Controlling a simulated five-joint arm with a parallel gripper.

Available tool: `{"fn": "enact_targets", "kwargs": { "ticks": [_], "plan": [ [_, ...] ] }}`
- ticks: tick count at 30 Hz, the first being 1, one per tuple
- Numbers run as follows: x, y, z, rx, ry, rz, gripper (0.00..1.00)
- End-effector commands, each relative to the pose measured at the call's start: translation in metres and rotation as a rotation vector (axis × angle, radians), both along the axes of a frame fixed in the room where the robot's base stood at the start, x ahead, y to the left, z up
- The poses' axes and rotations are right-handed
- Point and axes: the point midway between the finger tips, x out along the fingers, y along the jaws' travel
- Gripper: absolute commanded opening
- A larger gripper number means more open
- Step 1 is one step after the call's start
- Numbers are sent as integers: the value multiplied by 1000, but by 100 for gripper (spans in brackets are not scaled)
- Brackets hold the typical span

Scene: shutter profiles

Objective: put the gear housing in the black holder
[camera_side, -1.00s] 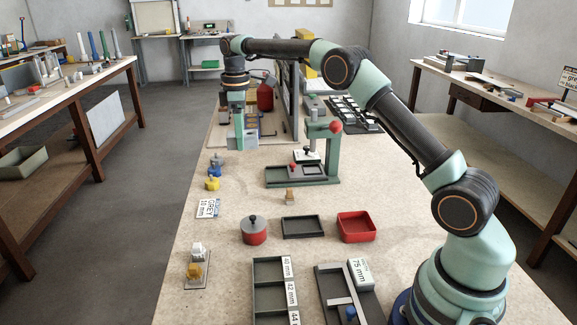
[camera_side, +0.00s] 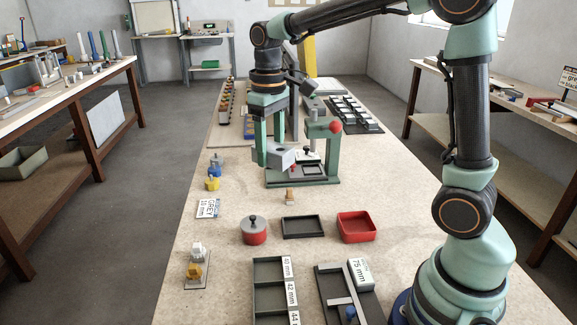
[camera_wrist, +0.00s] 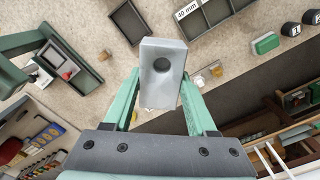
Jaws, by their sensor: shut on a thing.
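My gripper (camera_wrist: 160,98) is shut on a grey block with a round hole, which I take as the gear housing (camera_wrist: 168,86). In the side view my gripper (camera_side: 276,152) holds the housing (camera_side: 280,160) tilted in the air, in front of the left part of the green press (camera_side: 331,160). A dark tray (camera_side: 305,238) lies empty on the bench nearer the camera; it also shows in the wrist view (camera_wrist: 122,11). Another dark tray (camera_side: 313,176) sits on the press base. I cannot tell which of these is the black holder.
A red tray (camera_side: 356,236), a red lidded pot (camera_side: 254,237) and a compartment tray marked 40 mm and 42 mm (camera_side: 254,290) stand at the front. A small tan piece (camera_side: 290,195) lies before the press. The press column and red knob (camera_side: 336,126) rise close to my gripper.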

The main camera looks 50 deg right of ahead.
Motion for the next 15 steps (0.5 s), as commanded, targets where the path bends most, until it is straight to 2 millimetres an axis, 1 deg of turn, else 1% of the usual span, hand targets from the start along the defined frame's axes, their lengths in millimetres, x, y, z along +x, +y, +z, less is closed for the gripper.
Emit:
{"fn": "enact_targets", "kwargs": {
  "ticks": [1,3,8,11,15],
  "plan": [
    [-9,2,0,0,-3,-25,0],
    [-17,4,-2,0,-3,-56,0],
    [-29,5,-5,0,-3,-105,0],
    [-36,-1,-7,0,-2,-179,0],
    [-53,-19,-13,1,-2,-389,0]
  ]
}}
